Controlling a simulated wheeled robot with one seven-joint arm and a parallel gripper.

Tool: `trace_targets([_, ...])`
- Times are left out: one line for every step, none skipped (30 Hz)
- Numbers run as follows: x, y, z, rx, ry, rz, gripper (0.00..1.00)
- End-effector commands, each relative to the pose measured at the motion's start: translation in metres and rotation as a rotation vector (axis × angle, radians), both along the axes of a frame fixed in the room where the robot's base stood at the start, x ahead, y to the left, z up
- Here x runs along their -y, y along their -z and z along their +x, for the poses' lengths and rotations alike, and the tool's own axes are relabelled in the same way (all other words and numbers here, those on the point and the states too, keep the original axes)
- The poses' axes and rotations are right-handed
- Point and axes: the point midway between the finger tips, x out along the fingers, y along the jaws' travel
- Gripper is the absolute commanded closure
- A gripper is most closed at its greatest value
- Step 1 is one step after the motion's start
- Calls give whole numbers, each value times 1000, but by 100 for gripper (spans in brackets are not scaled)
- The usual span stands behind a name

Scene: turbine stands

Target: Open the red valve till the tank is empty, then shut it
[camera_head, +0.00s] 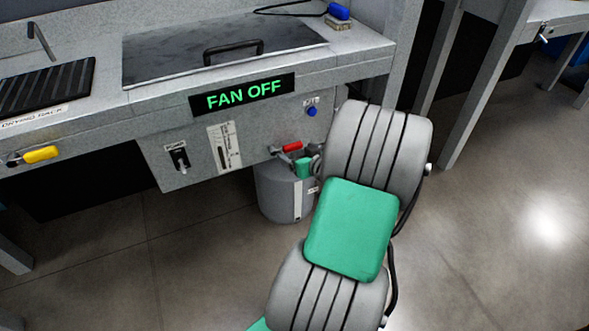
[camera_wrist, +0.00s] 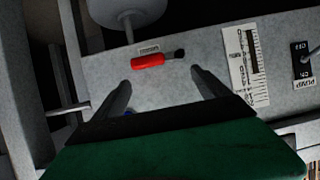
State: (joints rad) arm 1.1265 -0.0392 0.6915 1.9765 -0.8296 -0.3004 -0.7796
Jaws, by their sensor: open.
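The red valve (camera_head: 292,147) has a red lever handle low on the front of the grey stand, to the right of a gauge (camera_head: 224,147). In the wrist view the red valve handle (camera_wrist: 148,60) lies ahead of my gripper (camera_wrist: 158,88), between the lines of its two fingers and apart from them. My gripper is open and empty. In the head view my arm hides part of the area right of the valve. A grey bucket-like container (camera_head: 285,192) stands on the floor below the valve. The tank's inside is not visible.
A black switch (camera_head: 180,157) labelled PUMP is left of the gauge. A sign (camera_head: 243,95) reads FAN OFF. A yellow handle (camera_head: 40,154) is at far left, and a blue button (camera_head: 312,112) is above the valve. Floor at right is clear.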

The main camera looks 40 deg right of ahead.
Motion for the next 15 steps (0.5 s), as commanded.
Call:
trace_targets([12,11,-6,20,28,-6,15])
trace_targets([15,11,-7,29,36,-11,15])
trace_targets([19,11,-6,36,44,-15,15])
trace_targets([20,11,-4,38,45,-16,15])
trace_targets([21,12,0,38,43,-16,15])
trace_targets([22,14,5,37,42,-16,15])
trace_targets([23,16,10,37,41,-16,15])
trace_targets([23,19,16,36,39,-15,15])
trace_targets([26,22,23,36,41,-16,15])
trace_targets([27,25,29,35,40,-15,15])
trace_targets([29,27,34,36,40,-15,15])
trace_targets([31,30,41,35,40,-15,15])
trace_targets([33,31,45,36,41,-16,15])
trace_targets([34,33,49,35,42,-15,15])
trace_targets([35,35,53,34,41,-15,15])
